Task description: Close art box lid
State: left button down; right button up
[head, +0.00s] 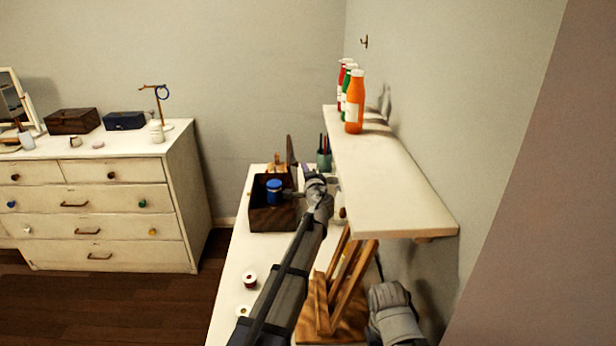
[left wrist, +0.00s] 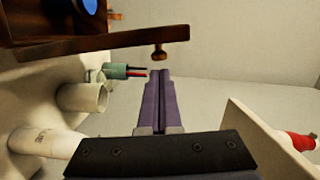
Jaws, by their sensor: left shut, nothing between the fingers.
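The dark wooden art box (head: 272,219) stands open on the white table, with a blue jar (head: 274,189) inside. Its brown lid (head: 291,150) stands raised at the box's right side in the head view. In the left wrist view the lid (left wrist: 100,48) is seen edge-on, with a small wooden knob (left wrist: 159,55) near its end. My left gripper (head: 306,169) is beside the lid, on its right. Its purple fingers (left wrist: 160,75) are shut and empty, with the tips close below the knob in the picture; contact cannot be told. My right gripper does not show.
A white shelf (head: 385,165) with bottles (head: 354,104) overhangs the table's right side. A wooden easel (head: 340,290) stands in front. A green cup (head: 324,160) stands behind the gripper. White jars (left wrist: 82,97) are close by in the left wrist view. Small pots (head: 249,279) lie at the front.

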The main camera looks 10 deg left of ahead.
pick_arm(q)
jog(key=shift+w+a, duration=0.25)
jog(key=shift+w, duration=0.2)
